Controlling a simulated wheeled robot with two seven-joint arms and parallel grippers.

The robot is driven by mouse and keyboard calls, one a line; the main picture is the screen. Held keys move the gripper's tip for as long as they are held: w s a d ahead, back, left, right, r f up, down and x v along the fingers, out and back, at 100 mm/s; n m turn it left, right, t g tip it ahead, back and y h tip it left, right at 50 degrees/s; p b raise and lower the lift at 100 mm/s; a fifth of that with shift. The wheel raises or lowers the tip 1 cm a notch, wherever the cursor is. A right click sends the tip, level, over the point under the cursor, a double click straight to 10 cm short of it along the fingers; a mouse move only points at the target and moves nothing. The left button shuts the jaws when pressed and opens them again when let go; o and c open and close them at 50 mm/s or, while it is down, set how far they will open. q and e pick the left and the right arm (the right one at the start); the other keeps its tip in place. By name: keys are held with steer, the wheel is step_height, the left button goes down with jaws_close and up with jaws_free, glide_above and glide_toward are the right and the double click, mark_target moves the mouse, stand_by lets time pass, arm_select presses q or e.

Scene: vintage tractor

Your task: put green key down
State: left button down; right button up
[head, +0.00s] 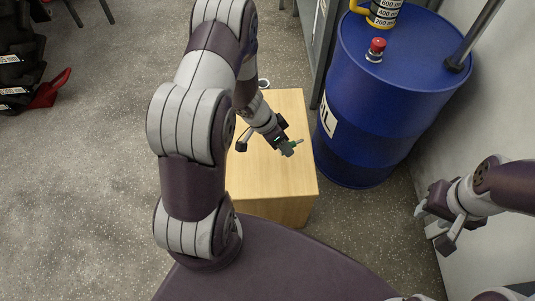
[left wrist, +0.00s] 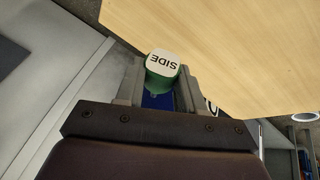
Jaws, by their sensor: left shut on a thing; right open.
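The green key (left wrist: 162,75) has a pale cap printed "SIDE" and sits between the fingers of my left gripper in the left wrist view. In the head view the green key (head: 296,143) is a small green piece at the tips of my left gripper (head: 286,148). That gripper is shut on it, over the light wooden box (head: 290,180). I cannot tell whether the key touches the box top. My right gripper (head: 435,215) is open and empty at the right, away from the box.
A blue barrel (head: 365,135) stands close to the right of the box. A red button (head: 376,47) and a yellow-handled jug (head: 383,14) are on its lid. The visible box top around my left gripper is bare. A red object (head: 50,90) lies far left.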

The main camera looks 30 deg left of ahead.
arm_select(q)
steer(key=b, duration=0.1)
glide_above(273, 159)
steer(key=a, duration=0.2)
steer(key=f, duration=0.3)
steer(key=shift+s+d, duration=0.2)
steer(key=shift+d, duration=0.05)
step_height(273, 159, down, 4)
steer(key=b, duration=0.3)
steer(key=shift+s+r, duration=0.1)
steer(key=shift+r, duration=0.1)
arm_select(e)
step_height(273, 159, down, 5)
steer(key=shift+r, duration=0.1)
arm_select(q)
steer(key=shift+f, duration=0.2)
arm_select(e)
steer(key=shift+s, duration=0.15)
